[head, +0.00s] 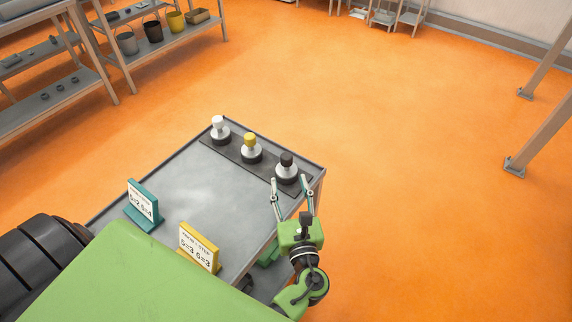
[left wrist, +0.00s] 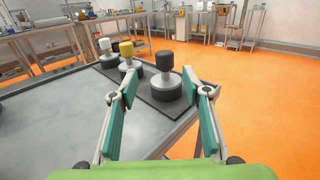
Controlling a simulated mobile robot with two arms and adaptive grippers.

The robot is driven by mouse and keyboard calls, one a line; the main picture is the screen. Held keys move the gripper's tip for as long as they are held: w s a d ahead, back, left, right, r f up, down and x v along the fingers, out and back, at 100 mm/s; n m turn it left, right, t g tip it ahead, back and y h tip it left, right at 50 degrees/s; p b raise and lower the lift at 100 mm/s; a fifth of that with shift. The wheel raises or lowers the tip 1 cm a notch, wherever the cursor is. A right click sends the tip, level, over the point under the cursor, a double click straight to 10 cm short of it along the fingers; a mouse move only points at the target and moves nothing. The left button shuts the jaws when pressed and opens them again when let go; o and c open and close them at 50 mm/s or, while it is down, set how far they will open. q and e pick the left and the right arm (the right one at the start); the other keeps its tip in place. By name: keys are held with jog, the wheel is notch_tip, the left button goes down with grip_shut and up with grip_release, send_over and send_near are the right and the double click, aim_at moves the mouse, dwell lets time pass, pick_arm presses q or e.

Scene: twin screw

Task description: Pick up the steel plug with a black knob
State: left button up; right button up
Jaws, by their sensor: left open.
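The steel plug with a black knob (head: 287,170) stands upright at the right end of a dark strip on the cart top. In the left wrist view, the black-knob plug (left wrist: 166,84) appears between the finger lines, with its dark base on the strip. My left gripper (head: 291,186) is open and empty at the cart's right corner, its fingertips close to the near side of this plug. I cannot tell whether they reach around it. A yellow-knob plug (head: 250,150) and a white-knob plug (head: 220,130) stand in the same row. My right gripper is not in view.
The grey cart top (head: 185,190) is bare in the middle. A teal sign stand (head: 143,205) and a yellow sign stand (head: 198,250) stand along its near side. Shelves with buckets (head: 153,30) are at the upper left. Orange floor (head: 420,150) is clear on the right.

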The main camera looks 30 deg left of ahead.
aim_at(288, 163)
pick_arm(q)
jog(key=x, duration=0.4)
jog(key=shift+w, duration=0.15)
jog(key=shift+w+a+f, duration=0.1)
jog(key=shift+w+a, duration=0.1)
jog(key=x, duration=0.2)
jog(key=b+x, duration=0.1)
jog(key=x, duration=0.2)
jog(key=shift+w+d, duration=0.2)
jog(key=shift+w, duration=0.15)
jog(key=shift+s, duration=0.1)
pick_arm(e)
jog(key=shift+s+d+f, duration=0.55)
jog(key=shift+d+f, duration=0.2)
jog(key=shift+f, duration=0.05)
pick_arm(q)
grip_shut()
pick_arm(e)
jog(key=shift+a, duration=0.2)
